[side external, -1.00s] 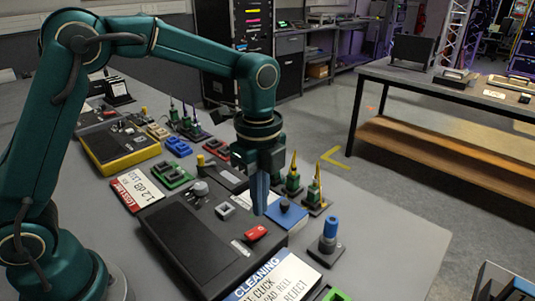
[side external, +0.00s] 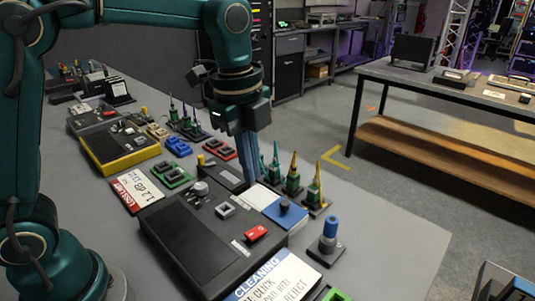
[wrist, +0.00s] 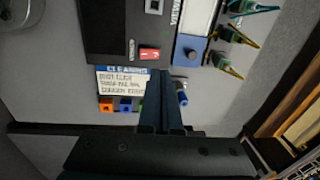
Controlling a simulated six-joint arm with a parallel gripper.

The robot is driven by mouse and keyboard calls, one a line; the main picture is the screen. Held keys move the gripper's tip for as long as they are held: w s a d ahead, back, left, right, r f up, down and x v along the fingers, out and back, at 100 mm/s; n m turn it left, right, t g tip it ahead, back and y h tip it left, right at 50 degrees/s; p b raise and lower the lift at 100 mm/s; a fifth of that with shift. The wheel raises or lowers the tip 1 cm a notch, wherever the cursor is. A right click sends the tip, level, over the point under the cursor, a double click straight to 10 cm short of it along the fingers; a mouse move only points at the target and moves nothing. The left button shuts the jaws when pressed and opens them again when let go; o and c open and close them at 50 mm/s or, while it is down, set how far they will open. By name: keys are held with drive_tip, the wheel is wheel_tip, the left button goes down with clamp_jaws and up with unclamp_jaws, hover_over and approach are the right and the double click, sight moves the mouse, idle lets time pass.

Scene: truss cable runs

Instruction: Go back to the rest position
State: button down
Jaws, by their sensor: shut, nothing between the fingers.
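My gripper (side external: 248,178) is shut with nothing in it. Its blue-grey fingers point down above the bench, just behind the black device box (side external: 195,245) as seen from the side. In the wrist view the fingers (wrist: 160,128) lie side by side, pointing over the white CLEANING card (wrist: 125,82). The blue-topped post (wrist: 181,97) shows just right of the fingertips, partly hidden. No fingertip appears to touch anything.
Green connectors with yellow tips (side external: 316,190) stand right of the fingers. A blue block (side external: 286,213), the blue post (side external: 329,240) and a red switch (side external: 256,232) are nearby. Coloured clips (side external: 172,176) and a yellow-edged box (side external: 120,150) lie left. Bare bench lies at the right.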

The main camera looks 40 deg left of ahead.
drive_tip(key=s+a+r+n+t, duration=0.3)
drive_tip(key=s+r+n, duration=0.1)
drive_tip(key=s+n, duration=0.35)
drive_tip(key=s+a+f+n+t, duration=0.1)
drive_tip(key=s+f+n, duration=0.3)
drive_tip(key=n, duration=0.6)
drive_tip(key=shift+s+a+f, duration=0.15)
drive_tip(key=shift+s+f, duration=0.15)
drive_tip(key=shift+s, duration=0.55)
